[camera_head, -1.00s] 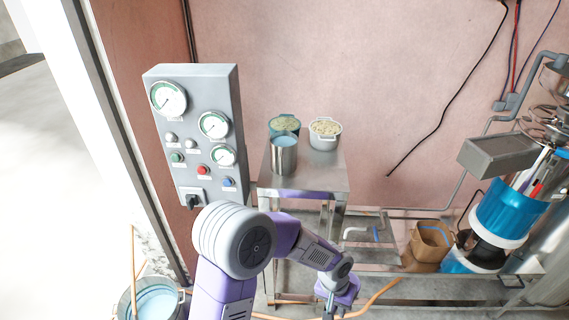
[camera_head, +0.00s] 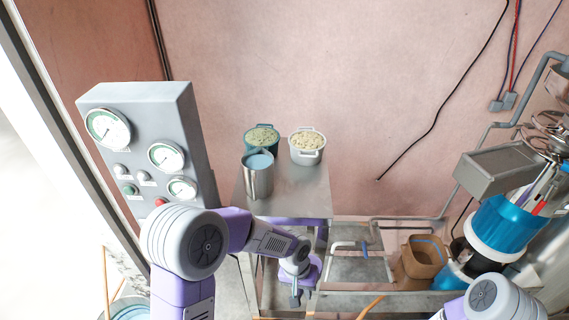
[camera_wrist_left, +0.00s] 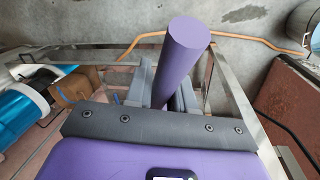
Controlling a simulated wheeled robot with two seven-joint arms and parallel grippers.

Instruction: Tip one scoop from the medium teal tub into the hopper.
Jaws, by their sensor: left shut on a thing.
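The teal tub (camera_head: 277,146) stands on the steel table by the wall, filled with pale greenish beans. A steel jug with pale blue contents (camera_head: 259,183) stands in front and hides part of it. My left gripper (camera_head: 296,291) is low, in front of the table and well below the tub. In the left wrist view its grey fingers are shut on a purple cylinder (camera_wrist_left: 182,60); I cannot tell what its other end carries. A grey metal trough (camera_head: 505,172) is at right; I cannot tell whether it is the hopper. My right gripper is out of view.
A white tub of pale beans (camera_head: 307,157) stands beside the teal one. A gauge panel (camera_head: 150,105) is at left. A blue machine drum (camera_head: 502,225) and an open brown box (camera_head: 423,258) are at right. The table's right front is clear.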

